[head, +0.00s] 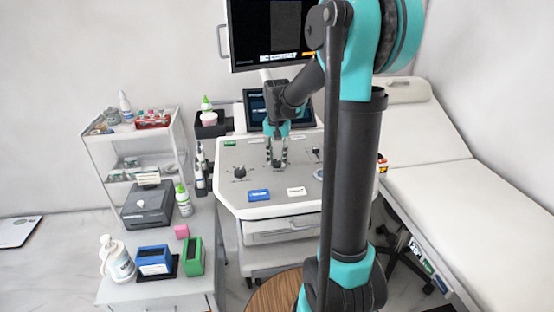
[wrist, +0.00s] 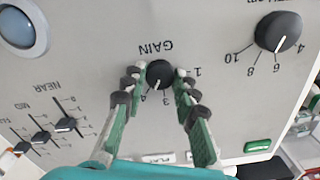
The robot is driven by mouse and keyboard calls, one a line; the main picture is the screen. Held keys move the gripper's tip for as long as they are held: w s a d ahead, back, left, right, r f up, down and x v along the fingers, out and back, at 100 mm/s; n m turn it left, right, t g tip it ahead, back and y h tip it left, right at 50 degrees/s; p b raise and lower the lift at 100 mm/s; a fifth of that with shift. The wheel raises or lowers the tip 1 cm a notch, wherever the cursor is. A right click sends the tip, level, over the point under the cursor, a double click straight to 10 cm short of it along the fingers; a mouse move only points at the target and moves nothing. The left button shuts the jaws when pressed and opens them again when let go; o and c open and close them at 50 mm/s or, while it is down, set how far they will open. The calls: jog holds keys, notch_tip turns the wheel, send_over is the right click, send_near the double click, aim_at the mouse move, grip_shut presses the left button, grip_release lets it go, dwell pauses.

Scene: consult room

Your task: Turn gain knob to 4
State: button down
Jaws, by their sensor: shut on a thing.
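The gain knob (wrist: 159,74) is a round black knob on the light grey console panel (wrist: 85,75), under the upside-down word GAIN in the wrist view. Its white pointer line aims down and slightly left, between the printed 3 and 4. My gripper (wrist: 157,77) has its green fingers on either side of the knob and is shut on it. In the head view my gripper (head: 277,162) reaches down to the console top, and its fingers largely hide the knob there.
A second black knob (wrist: 278,32), marked 4 to 10, sits to the right in the wrist view. Several sliders (wrist: 40,137) and a blue round button (wrist: 17,28) lie left. A green button (wrist: 257,146) is lower right. A screen (head: 272,108) stands behind the console.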

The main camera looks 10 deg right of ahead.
aim_at(277, 161)
jog(key=shift+m, duration=0.6)
jog(key=c, duration=1.2)
grip_release()
notch_tip(277, 161, up, 12)
